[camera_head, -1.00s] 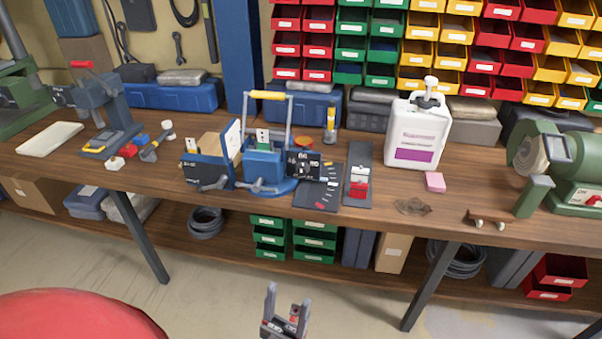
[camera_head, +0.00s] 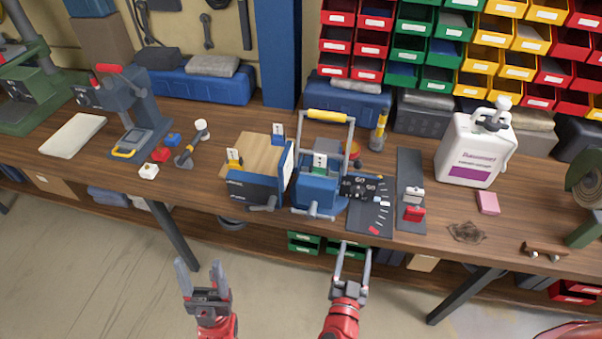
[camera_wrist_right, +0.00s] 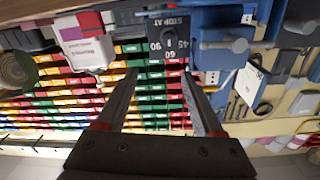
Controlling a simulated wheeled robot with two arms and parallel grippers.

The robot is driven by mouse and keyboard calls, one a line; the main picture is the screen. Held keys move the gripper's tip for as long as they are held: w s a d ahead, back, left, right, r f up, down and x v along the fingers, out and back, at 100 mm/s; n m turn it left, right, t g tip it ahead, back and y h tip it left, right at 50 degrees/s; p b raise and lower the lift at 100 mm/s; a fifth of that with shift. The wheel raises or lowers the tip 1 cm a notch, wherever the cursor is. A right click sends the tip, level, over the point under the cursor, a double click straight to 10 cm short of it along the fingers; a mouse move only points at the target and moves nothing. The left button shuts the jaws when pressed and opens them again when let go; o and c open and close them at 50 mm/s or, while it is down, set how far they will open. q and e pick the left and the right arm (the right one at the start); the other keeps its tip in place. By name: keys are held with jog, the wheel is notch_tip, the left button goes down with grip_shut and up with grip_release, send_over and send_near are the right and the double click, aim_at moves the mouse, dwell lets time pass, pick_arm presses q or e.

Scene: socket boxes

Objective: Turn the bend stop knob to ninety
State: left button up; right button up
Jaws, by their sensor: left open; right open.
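The bend stop knob sits on a black panel (camera_head: 360,188) at the right of the blue bending tool (camera_head: 318,190), but it is too small to read in the head view. In the right wrist view the dark round knob (camera_wrist_right: 169,40) shows at the top, with "STOP AT", 60, 90 and 45 marked around it. Its exact pointer setting is unclear. My right gripper (camera_head: 354,250) is open and empty in front of the bench edge, below and apart from the panel. My left gripper (camera_head: 200,268) is open and empty, farther left, in front of the bench.
A blue-sided block with a wooden top (camera_head: 250,155) stands left of the tool. The tool's raised lever has a yellow grip (camera_head: 328,117). A dark strip with a red clamp (camera_head: 412,213) lies to the right, then a white jug (camera_head: 476,148). The space before the bench is open.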

jog(key=a+y, duration=0.1)
jog(key=a, duration=0.1)
jog(key=p, duration=0.4)
send_near(357, 196)
jog(key=x, duration=0.6)
jog(key=shift+w+f, duration=0.1)
jog(key=shift+w, duration=0.3)
jog(key=shift+w+d, duration=0.3)
jog(key=shift+w, duration=0.3)
grip_shut()
